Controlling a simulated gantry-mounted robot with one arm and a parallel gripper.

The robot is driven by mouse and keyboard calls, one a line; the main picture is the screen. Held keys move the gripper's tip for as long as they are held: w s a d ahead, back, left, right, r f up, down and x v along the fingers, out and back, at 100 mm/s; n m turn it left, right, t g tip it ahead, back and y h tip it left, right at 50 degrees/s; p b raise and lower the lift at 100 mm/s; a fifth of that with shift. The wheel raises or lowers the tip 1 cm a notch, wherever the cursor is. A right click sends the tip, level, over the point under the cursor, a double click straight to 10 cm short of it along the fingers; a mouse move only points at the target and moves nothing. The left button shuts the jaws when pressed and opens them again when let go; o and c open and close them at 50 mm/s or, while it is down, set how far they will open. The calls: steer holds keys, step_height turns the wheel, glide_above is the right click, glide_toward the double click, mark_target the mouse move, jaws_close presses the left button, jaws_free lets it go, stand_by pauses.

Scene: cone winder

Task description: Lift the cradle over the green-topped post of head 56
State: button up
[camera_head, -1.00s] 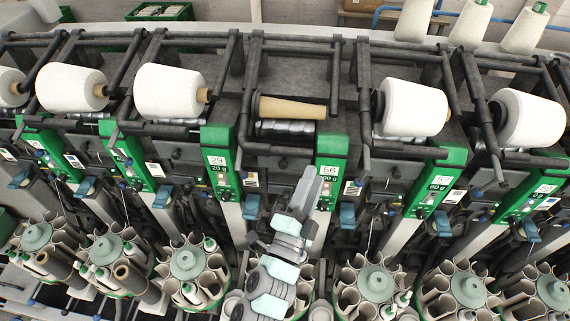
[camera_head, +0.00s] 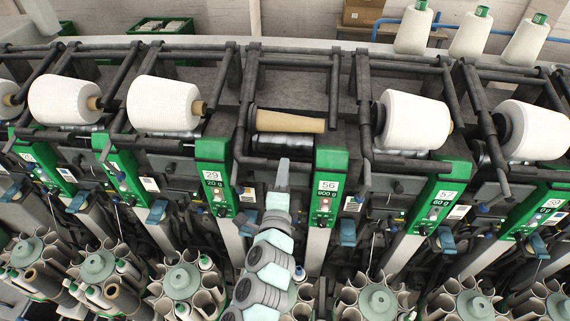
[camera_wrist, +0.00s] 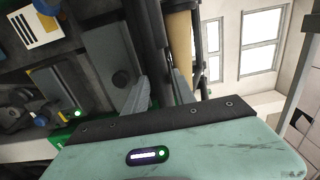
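The cradle (camera_head: 243,120) of head 56 is a black bar frame around a bare tan cone tube (camera_head: 290,121), lying across the machine. The green-topped post (camera_head: 328,185) labelled 56 and 900 g stands to its right and in front. My gripper (camera_head: 283,165) is at the cradle's front edge, left of that post. In the wrist view my gripper's two grey fingers (camera_wrist: 160,92) are apart, with a dark bar (camera_wrist: 152,35) of the cradle running between them. I cannot tell whether they touch it. The tube (camera_wrist: 180,45) shows beyond. The fingertips are partly hidden.
Neighbouring cradles hold white yarn packages (camera_head: 164,103) (camera_head: 413,120) on both sides. Round bobbin magazines (camera_head: 182,281) line the front below.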

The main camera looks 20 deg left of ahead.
steer(key=shift+x, duration=1.3)
steer(key=shift+d, duration=0.1)
jaws_close()
stand_by(0.4)
